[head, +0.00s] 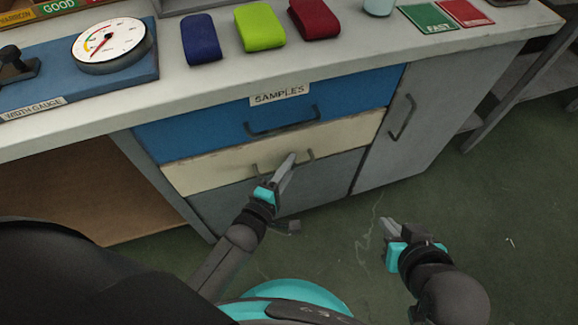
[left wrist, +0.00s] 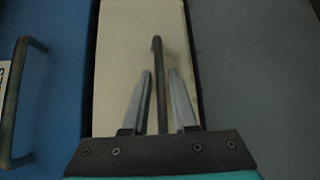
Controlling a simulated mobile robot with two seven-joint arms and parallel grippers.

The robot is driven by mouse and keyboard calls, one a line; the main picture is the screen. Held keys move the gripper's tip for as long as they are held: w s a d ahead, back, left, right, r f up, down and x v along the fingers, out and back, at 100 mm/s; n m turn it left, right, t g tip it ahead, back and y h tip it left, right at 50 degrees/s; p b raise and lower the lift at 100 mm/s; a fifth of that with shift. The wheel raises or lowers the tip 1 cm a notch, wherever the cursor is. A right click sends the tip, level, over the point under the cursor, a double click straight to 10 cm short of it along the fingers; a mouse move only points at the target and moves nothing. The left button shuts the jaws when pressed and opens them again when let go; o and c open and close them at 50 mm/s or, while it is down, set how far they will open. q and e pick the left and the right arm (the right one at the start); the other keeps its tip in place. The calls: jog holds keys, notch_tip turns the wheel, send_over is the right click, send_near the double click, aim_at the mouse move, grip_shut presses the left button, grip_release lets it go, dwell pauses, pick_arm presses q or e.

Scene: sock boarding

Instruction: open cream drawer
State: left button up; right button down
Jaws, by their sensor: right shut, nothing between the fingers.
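The cream drawer (head: 215,173) sits below the blue drawer in the bench and looks flush with it. Its dark bar handle (head: 311,154) is partly hidden behind my left gripper (head: 288,163) in the head view. In the left wrist view, the handle (left wrist: 157,60) stands between the two fingers of my left gripper (left wrist: 160,88), with a gap on each side. The fingers are open around the handle, over the cream front (left wrist: 120,50). My right gripper (head: 390,226) is shut and empty, above the floor to the right, apart from the drawers.
Above is the blue drawer (head: 190,132) with its handle (head: 283,128) and a SAMPLES label (head: 280,93). A grey drawer (head: 225,207) lies below. A grey cupboard door (head: 425,110) is to the right. Rolled socks and a gauge (head: 110,42) lie on the bench top. The green floor in front looks mostly clear.

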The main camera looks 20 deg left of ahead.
pick_arm(q)
grip_shut()
dwell(1.4)
